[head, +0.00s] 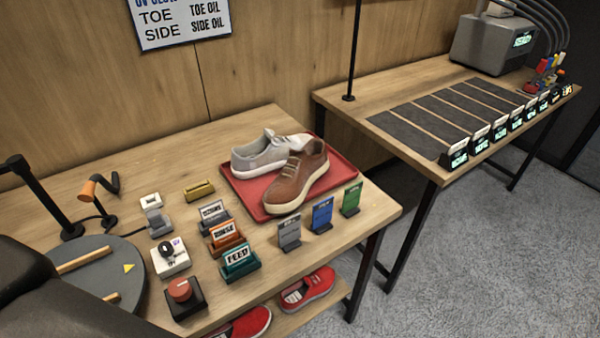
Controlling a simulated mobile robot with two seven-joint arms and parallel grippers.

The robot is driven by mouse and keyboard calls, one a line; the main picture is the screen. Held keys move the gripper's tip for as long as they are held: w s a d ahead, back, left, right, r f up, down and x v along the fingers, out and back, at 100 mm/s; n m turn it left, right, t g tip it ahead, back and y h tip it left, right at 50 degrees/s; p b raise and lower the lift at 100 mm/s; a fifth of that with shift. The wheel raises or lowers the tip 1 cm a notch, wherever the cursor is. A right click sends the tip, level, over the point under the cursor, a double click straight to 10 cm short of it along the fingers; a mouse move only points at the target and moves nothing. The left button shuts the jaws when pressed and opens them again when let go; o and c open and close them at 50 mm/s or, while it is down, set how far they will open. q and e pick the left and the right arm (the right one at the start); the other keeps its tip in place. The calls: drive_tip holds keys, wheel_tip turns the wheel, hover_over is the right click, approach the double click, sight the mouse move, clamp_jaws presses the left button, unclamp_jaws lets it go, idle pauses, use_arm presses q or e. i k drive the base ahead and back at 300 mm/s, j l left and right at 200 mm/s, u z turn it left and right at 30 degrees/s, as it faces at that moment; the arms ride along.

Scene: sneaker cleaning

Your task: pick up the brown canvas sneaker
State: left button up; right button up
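The brown sneaker (292,184) has a pale sole and rests on a red tray (250,193) on the near wooden table. Its toe points toward the front left and its heel toward the back right. A light grey sneaker (258,155) is on the same tray just behind it, partly hidden by the brown one. I cannot tell whether the two touch. Neither of my grippers is in view.
Blue, green and grey upright cards (322,215) stand in front of the tray. Labelled blocks (227,237) and a red knob (181,290) are to its left. Red shoes (307,288) lie on the shelf below. A second table (395,92) stands at right, beyond a gap.

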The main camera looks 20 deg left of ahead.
sight(304, 166)
drive_tip(key=l+u, duration=0.15)
drive_tip(key=u, duration=0.3)
drive_tip(key=i+l+u, duration=0.1)
drive_tip(key=u, duration=0.4)
drive_tip(key=l+u, duration=0.25)
drive_tip(key=l, duration=0.25)
drive_tip(key=k+l+u, duration=0.1)
drive_tip(key=l+u, duration=0.15)
drive_tip(key=l, duration=0.25)
drive_tip(key=k+l, duration=0.1)
drive_tip(key=l, duration=0.5)
drive_tip(key=l+u, duration=0.1)
drive_tip(key=l, duration=0.5)
drive_tip(key=k+l+u, duration=0.1)
drive_tip(key=l, duration=0.45)
drive_tip(key=k, duration=0.05)
